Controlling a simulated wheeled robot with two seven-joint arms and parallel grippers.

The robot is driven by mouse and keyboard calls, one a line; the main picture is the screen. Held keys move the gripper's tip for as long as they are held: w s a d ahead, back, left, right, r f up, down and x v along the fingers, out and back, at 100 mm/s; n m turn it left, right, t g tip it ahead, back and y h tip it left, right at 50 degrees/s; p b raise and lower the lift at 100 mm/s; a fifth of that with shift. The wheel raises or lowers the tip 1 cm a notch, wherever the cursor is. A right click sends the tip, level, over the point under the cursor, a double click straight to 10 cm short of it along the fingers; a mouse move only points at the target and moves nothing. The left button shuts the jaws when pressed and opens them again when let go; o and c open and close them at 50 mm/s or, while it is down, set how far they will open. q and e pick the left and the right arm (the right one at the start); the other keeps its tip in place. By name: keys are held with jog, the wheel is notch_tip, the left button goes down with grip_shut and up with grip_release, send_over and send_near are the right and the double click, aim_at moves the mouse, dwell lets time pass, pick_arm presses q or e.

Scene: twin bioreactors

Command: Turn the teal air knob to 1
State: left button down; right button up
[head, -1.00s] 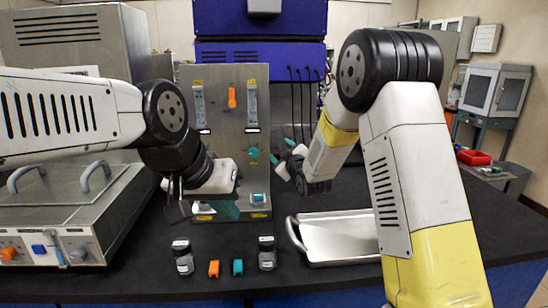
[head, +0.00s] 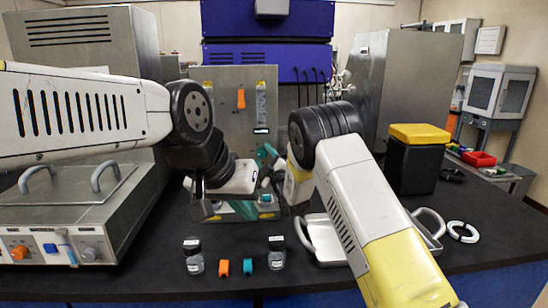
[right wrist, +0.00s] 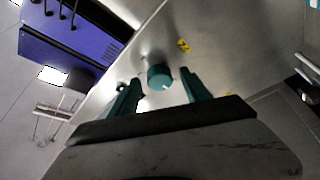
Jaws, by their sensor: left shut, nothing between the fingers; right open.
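The teal air knob (right wrist: 160,77) shows in the right wrist view as a round knob with a pale mark, on a grey metal panel (right wrist: 190,25). My right gripper (right wrist: 160,78) is open, its two teal fingers apart on either side of the knob in that view. I cannot tell whether they touch it. In the head view my right gripper (head: 268,163) is close to the panel's right side, and I cannot make out the knob clearly there. My left gripper (head: 240,209) is shut and empty, low in front of the panel.
An orange float (head: 241,98) shows higher on the panel. Two small jars (head: 193,257) (head: 277,253), an orange block (head: 223,267) and a teal block (head: 248,264) stand on the dark bench. A metal tray (head: 325,236) lies right, partly behind my right arm. A yellow-lidded black bin (head: 414,165) stands farther right.

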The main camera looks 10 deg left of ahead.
jog(key=shift+w+a+r, duration=0.1)
jog(key=shift+w+a, duration=0.05)
jog(key=shift+w, duration=0.05)
jog(key=shift+c, duration=0.3)
grip_shut()
jog(key=shift+m, duration=0.5)
jog(key=m+t+h, duration=0.1)
jog(key=m, duration=0.2)
jog(key=m+t+h, duration=0.1)
jog(key=m+t, duration=0.1)
jog(key=m, duration=0.2)
jog(key=shift+f, duration=0.2)
jog(key=m+t+h, duration=0.1)
jog(key=m+h, duration=0.1)
jog(key=m, duration=0.2)
jog(key=m+h, duration=0.2)
jog(key=m, duration=0.2)
jog(key=shift+s+a+t, duration=0.1)
jog(key=shift+a+t, duration=0.1)
jog(key=shift+t, duration=0.2)
jog(key=shift+m, duration=0.4)
